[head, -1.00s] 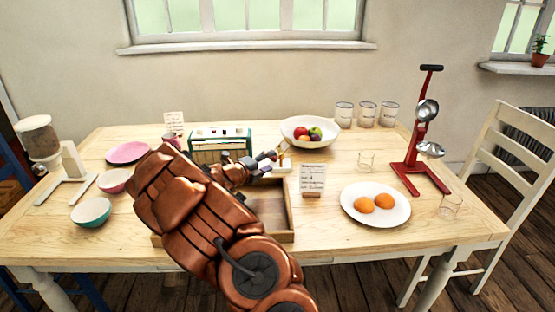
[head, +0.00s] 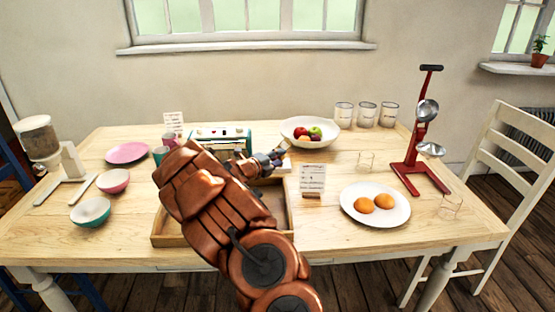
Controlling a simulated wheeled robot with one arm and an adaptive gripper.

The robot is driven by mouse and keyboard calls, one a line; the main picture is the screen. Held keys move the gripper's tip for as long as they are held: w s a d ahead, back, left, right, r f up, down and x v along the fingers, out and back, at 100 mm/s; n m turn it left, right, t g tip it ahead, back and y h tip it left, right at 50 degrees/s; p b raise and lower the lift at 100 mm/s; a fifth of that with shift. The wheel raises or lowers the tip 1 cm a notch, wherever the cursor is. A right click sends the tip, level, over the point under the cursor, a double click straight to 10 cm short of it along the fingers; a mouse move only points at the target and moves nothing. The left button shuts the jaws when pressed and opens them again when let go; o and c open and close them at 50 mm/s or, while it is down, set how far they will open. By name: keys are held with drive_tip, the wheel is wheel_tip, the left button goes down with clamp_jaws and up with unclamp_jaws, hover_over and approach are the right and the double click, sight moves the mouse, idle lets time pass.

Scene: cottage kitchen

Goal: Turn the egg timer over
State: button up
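My gripper (head: 272,159) is at the far end of my copper-coloured arm, near the back middle of the table. It is small and dark here, and I cannot tell whether its fingers are open or shut, or whether they hold anything. I cannot make out the egg timer clearly. A small white object (head: 287,165) shows just right of my fingertips, partly covered by them; I cannot tell whether it belongs to the timer.
A wooden tray (head: 286,236) lies under my arm. A toaster-like box (head: 222,133) stands behind it, a fruit bowl (head: 296,122) behind the gripper. A card (head: 312,180), plate with oranges (head: 354,211) and red juicer press (head: 410,170) stand to the right. Bowls (head: 90,213) stand left.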

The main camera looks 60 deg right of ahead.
clamp_jaws()
drive_tip(key=shift+r+p, duration=0.15)
drive_tip(key=shift+p, duration=0.2)
drive_tip(key=y+p, duration=0.1)
drive_tip(key=p, duration=0.1)
drive_tip(key=m+p, duration=0.1)
drive_tip(key=shift+s+r+m+t+y+p, duration=0.1)
drive_tip(key=shift+r+m+t+y+p, duration=0.2)
drive_tip(key=shift+r+y+p, duration=0.1)
drive_tip(key=shift+s+d+m+t+y+p, duration=0.1)
drive_tip(key=shift+m+t+y+p, duration=0.3)
drive_tip(key=shift+p, duration=0.55)
drive_tip(key=m+y+p, duration=0.1)
drive_tip(key=t+y+p, duration=0.1)
drive_tip(key=shift+s+d+r+m+t+y, duration=0.1)
drive_tip(key=shift+d+m+t+y, duration=0.05)
drive_tip(key=shift+m+t+y, duration=0.2)
drive_tip(key=m+t+y, duration=0.2)
drive_tip(key=m+t+y+p, duration=0.1)
drive_tip(key=shift+s+d, duration=0.25)
drive_tip(key=shift+s, duration=0.05)
drive_tip(key=m+t+y, duration=0.1)
drive_tip(key=t, duration=0.1)
drive_tip(key=m+t+y, duration=0.1)
drive_tip(key=t+y, duration=0.1)
drive_tip(key=shift+s+d, duration=0.2)
